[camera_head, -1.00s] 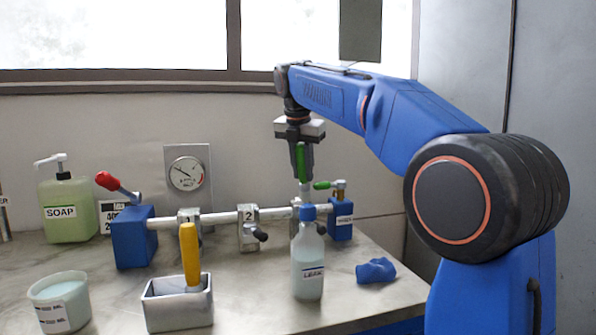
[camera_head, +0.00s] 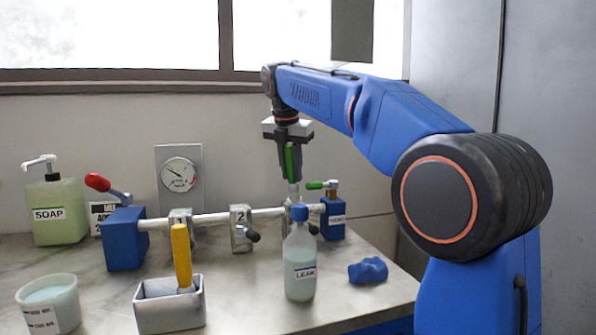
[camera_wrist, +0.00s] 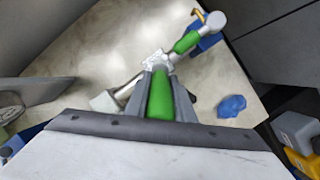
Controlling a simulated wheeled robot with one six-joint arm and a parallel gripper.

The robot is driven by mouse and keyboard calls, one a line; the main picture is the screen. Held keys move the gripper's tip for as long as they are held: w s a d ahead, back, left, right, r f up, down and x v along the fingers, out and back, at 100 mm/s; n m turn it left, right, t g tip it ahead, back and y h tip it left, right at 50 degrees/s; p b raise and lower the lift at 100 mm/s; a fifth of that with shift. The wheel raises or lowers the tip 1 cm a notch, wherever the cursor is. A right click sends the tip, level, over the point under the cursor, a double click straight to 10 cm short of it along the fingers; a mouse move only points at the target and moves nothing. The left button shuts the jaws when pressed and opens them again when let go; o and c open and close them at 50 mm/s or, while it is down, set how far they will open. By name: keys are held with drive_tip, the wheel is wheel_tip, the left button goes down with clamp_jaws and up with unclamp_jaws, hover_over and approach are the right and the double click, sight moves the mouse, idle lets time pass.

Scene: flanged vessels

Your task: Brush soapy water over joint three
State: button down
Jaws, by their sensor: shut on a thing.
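My gripper (camera_head: 291,165) is shut on a green-handled brush (camera_head: 291,158), pointing down over the right part of the metal pipe (camera_head: 210,218). The handle also shows between the fingers in the wrist view (camera_wrist: 160,95). Joint three (camera_head: 296,212) is at the brush's lower end, partly hidden behind the LEAK bottle. In the wrist view a white, frothy-looking patch (camera_wrist: 157,59) lies at the brush tip on the joint. I cannot make out the bristles. Joint two (camera_head: 240,230) and joint one (camera_head: 180,232) are further left. A tub of pale liquid (camera_head: 50,288) stands front left.
The LEAK bottle (camera_head: 300,270) stands close in front of joint three. A green-levered valve (camera_head: 316,185) and blue end block (camera_head: 333,219) are right of it. A grey tray (camera_head: 170,312) with a yellow handle (camera_head: 181,255), a blue cloth (camera_head: 368,270) and SOAP bottle (camera_head: 57,213) stand around.

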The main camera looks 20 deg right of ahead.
drive_tip(key=d, duration=0.3)
drive_tip(key=shift+w, duration=0.35)
idle(1.7)
drive_tip(key=a, duration=0.6)
drive_tip(key=shift+a, duration=0.3)
idle(0.5)
drive_tip(key=shift+r, duration=2.95)
drive_tip(key=shift+r, duration=0.1)
